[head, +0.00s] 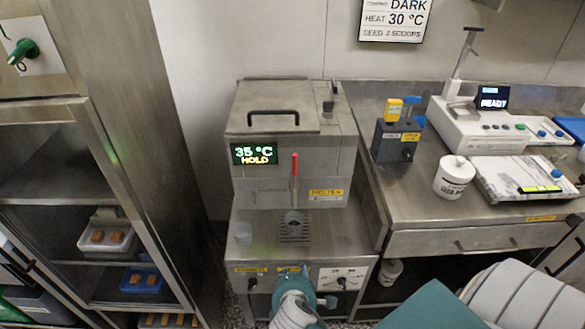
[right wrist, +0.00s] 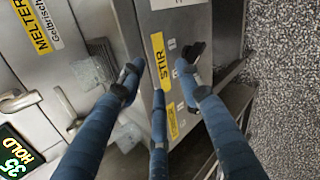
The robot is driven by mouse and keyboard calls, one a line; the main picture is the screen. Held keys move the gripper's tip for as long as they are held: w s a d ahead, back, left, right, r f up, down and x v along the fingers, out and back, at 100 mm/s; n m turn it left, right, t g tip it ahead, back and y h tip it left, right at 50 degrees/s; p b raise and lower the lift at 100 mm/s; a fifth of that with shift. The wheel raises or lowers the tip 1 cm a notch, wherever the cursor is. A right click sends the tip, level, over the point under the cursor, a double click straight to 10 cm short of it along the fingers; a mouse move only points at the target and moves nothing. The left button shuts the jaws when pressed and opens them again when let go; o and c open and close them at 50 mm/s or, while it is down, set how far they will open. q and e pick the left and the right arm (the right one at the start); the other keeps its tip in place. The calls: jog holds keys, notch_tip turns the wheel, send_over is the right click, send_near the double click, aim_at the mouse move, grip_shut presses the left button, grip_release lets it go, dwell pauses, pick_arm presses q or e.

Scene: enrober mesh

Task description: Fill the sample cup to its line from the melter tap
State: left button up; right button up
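The melter (head: 285,140) stands in the middle of the head view, its display reading 35 °C HOLD. Its tap has an upright red handle (head: 295,165) above a drip grate (head: 295,230). A small translucent cup (head: 243,232) stands left of the grate, apart from the tap; its line and contents are too small to tell. My right gripper (head: 293,277) is at the melter's front panel, below the grate. In the right wrist view its blue fingers (right wrist: 158,80) are spread by the STIR label, with nothing seen held. My left gripper is not in view.
A bench at the right holds a white lidded tub (head: 454,177), a dark block with yellow and blue tops (head: 396,140) and a white instrument reading READY (head: 475,125). A rack (head: 90,200) with trays stands at the left. A dial panel (head: 342,279) is right of my gripper.

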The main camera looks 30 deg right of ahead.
jog(key=w+r, duration=0.1)
jog(key=r+n, duration=0.1)
jog(key=shift+w+d+r+n+t+h, duration=0.15)
jog(key=shift+w+r+n+t+h, duration=0.15)
jog(key=shift+w+r+h, duration=0.1)
jog(key=n+t+h+b, duration=0.1)
jog(key=n+t+h, duration=0.45)
jog(key=n, duration=0.55)
send_near(293, 172)
notch_tip(293, 172, up, 3)
jog(key=w, duration=0.1)
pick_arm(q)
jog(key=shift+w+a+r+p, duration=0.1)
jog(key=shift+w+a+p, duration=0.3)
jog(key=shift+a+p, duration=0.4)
pick_arm(e)
jog(key=shift+g+h, duration=0.25)
jog(key=shift+g, duration=0.1)
jog(key=x, duration=1)
grip_shut()
